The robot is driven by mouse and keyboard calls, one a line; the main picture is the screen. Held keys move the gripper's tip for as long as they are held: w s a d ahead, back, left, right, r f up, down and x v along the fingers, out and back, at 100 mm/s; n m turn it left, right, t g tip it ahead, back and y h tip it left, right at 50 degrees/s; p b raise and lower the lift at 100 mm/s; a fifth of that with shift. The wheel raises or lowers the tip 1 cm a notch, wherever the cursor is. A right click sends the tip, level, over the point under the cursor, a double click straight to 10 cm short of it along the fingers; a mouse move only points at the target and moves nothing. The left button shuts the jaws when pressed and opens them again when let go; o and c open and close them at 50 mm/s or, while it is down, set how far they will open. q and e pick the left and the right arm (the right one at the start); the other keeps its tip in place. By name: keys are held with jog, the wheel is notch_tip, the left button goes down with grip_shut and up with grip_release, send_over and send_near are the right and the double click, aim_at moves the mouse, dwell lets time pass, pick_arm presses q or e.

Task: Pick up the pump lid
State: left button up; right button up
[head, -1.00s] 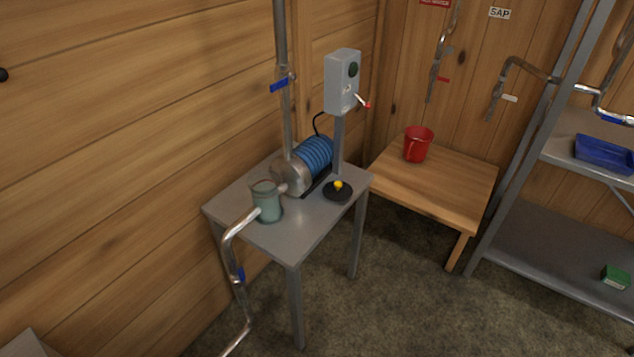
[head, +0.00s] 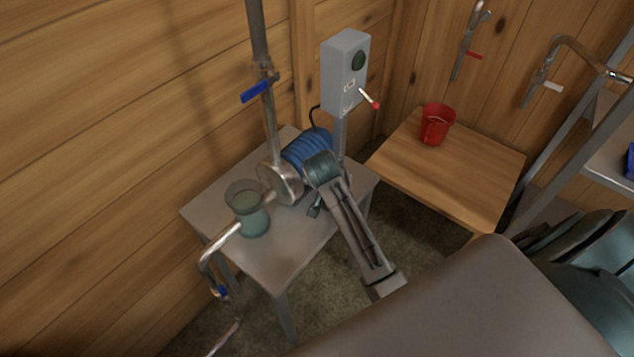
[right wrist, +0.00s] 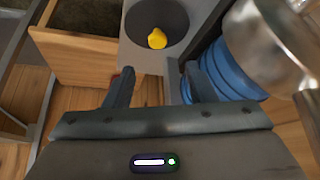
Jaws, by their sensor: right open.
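The pump lid (right wrist: 174,17) is a dark round disc with a yellow knob (right wrist: 157,38). It lies flat on the grey pump table (head: 204,200), in front of the blue pump motor. In the head view my right arm hides the lid. My right gripper (right wrist: 158,68) is open and empty. In the right wrist view the knob appears just beyond its fingertips, roughly centred between them, and the fingers do not touch it. In the head view the right gripper (head: 314,207) is over the table, mostly covered by its own wrist. My left gripper is not in view.
The blue ribbed motor (head: 304,150) and silver pump housing (head: 285,186) stand close beside the gripper. A greenish pot (head: 248,213) with a pipe is at the table's left. A grey switch box (head: 344,75) rises behind. A red mug (head: 436,125) sits on a wooden table (head: 455,175).

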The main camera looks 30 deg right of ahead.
jog(key=x, duration=0.4)
jog(key=shift+s+a+f+p, duration=0.1)
jog(key=shift+s+p, duration=0.05)
jog(key=shift+p, duration=0.25)
jog(key=shift+w+d+f, duration=0.3)
jog(key=shift+d+f, duration=0.05)
jog(key=shift+f, duration=0.15)
jog(key=p+x, duration=0.2)
jog(key=x, duration=0.2)
jog(key=shift+s, duration=0.15)
jog(key=shift+d+f, duration=0.15)
jog(key=shift+f, duration=0.2)
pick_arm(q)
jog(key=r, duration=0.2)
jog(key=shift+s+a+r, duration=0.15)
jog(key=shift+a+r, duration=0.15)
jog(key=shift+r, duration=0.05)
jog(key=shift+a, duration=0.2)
pick_arm(e)
jog(key=c, duration=1.1)
